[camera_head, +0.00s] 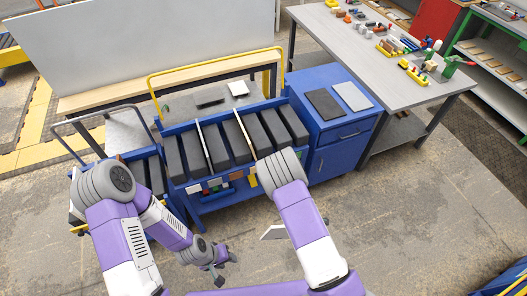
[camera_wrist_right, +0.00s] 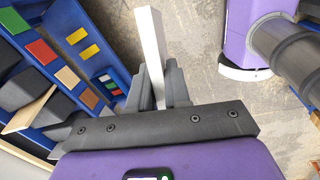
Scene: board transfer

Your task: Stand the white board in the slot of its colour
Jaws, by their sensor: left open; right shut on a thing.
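The white board (camera_wrist_right: 152,45) is held between the fingers of my right gripper (camera_wrist_right: 160,92) in the right wrist view, over the floor beside the blue rack (camera_wrist_right: 112,42). In the head view a piece of the white board (camera_head: 274,232) shows left of my right forearm, in front of the rack and apart from it; the right gripper is hidden there. The blue rack (camera_head: 178,203) has dark dividers and several colour labels on its front, including a white label (camera_head: 193,188). My left gripper (camera_head: 226,269) is open and empty, low over the floor in front of the rack.
Two pale boards stand in the rack, one at its left-middle (camera_head: 203,146) and one at its middle (camera_head: 243,131). A blue cabinet (camera_head: 336,152) with a dark and a grey plate on top adjoins it. A grey workbench (camera_head: 388,68) stands behind right. Floor in front is clear.

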